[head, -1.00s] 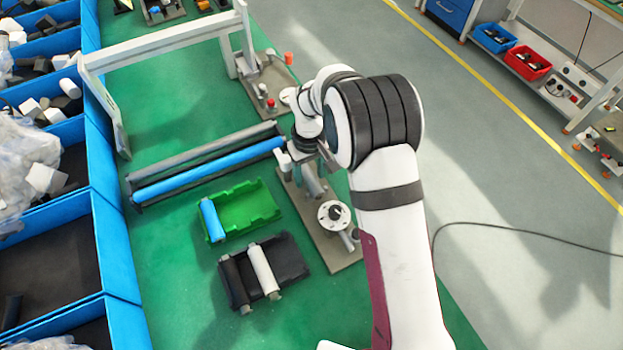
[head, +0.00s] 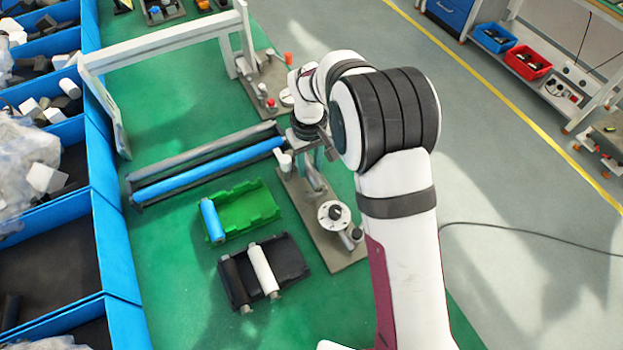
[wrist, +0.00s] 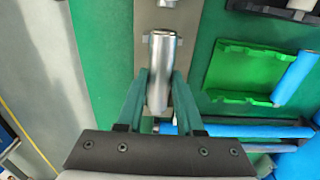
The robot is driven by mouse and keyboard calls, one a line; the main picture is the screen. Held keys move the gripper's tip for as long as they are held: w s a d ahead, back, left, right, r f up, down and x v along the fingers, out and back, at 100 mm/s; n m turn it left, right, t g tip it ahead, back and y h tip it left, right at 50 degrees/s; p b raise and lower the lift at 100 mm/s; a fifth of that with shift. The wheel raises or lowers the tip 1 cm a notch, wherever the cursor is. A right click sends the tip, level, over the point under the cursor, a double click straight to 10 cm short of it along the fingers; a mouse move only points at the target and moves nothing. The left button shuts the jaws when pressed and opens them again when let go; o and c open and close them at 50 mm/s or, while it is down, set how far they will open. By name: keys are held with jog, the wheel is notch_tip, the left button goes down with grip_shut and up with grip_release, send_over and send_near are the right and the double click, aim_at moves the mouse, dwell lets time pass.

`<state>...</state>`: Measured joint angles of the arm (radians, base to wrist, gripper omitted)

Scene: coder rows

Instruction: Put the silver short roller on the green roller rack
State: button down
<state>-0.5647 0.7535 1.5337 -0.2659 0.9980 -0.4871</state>
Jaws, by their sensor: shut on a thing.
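The silver short roller (wrist: 158,75) stands out lengthwise between the two green fingers of my gripper (wrist: 160,78) in the wrist view. My gripper is shut on it. In the head view the silver roller (head: 314,178) is partly hidden by my gripper (head: 318,158), over the grey station plate. The green roller rack (head: 262,208) lies on the green mat, left of and below my gripper in the head view. A blue roller (head: 212,220) lies across its left end. The rack's other part is empty. The green rack (wrist: 240,72) is right of my gripper in the wrist view.
A black rack (head: 290,258) with a black roller (head: 234,283) and a white roller (head: 263,270) lies in front of the green rack. Long grey and blue rollers (head: 205,178) lie behind it. The station plate (head: 335,250) carries a round fixture (head: 334,214). Blue bins (head: 117,235) line the left.

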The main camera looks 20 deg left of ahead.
jog(key=shift+r, duration=0.45)
jog(key=s+a, duration=0.2)
jog(key=a, duration=0.1)
jog(key=s+a, duration=0.2)
jog(key=s, duration=0.1)
jog(key=s+a, duration=0.3)
jog(key=shift+s+a+f, duration=0.2)
jog(key=shift+a+f, duration=0.15)
jog(key=shift+f, duration=0.45)
